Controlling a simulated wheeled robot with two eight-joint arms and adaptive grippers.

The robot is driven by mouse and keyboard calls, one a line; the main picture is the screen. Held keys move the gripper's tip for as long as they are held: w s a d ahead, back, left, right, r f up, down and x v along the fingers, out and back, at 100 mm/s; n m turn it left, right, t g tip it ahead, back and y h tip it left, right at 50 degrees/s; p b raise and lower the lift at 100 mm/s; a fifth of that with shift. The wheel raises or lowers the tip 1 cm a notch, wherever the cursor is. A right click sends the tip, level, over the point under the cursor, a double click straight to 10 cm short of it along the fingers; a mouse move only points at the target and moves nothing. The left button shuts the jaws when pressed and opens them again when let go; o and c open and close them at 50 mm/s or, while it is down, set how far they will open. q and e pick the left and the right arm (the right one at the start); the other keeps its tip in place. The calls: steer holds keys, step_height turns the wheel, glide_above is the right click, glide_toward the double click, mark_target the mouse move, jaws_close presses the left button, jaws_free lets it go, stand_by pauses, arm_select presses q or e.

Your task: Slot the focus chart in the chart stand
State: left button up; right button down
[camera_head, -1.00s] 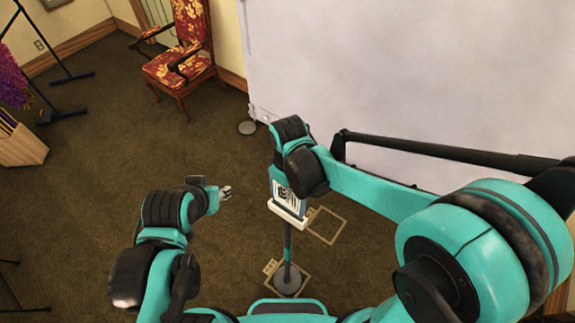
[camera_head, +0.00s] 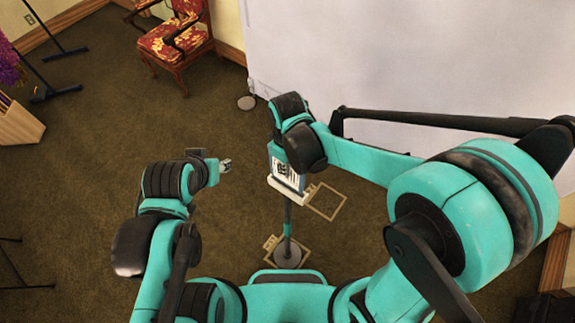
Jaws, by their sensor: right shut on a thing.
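The focus chart (camera_head: 286,171), a small panel with a black-and-white pattern and blue edge, stands at the white holder of the chart stand (camera_head: 287,223). The stand is a dark post on a round grey base. The chart's lower edge meets the white holder; I cannot tell how deep it sits. My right gripper (camera_head: 279,153) is shut on the chart from above, its fingers mostly hidden by my dark wrist. My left gripper (camera_head: 225,165) is empty, left of the stand and apart from it; its jaw opening is too small to judge.
Square outlines (camera_head: 327,202) lie on the brown carpet by the stand. A red floral chair (camera_head: 175,42) is at the back left. The carpet left of my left arm is largely clear.

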steer(key=shift+f, duration=0.1)
stand_by(0.3)
steer(key=shift+s+d+f+b, duration=0.1)
steer(key=shift+b, duration=0.25)
steer(key=shift+f, duration=0.2)
stand_by(0.7)
steer(key=shift+f+b, duration=0.15)
steer(key=shift+b, duration=0.25)
steer(key=shift+f+b, duration=0.75)
steer(key=shift+f, duration=0.2)
steer(key=shift+f+b, duration=0.7)
steer(key=shift+b, duration=0.15)
steer(key=c, duration=1.6)
jaws_free()
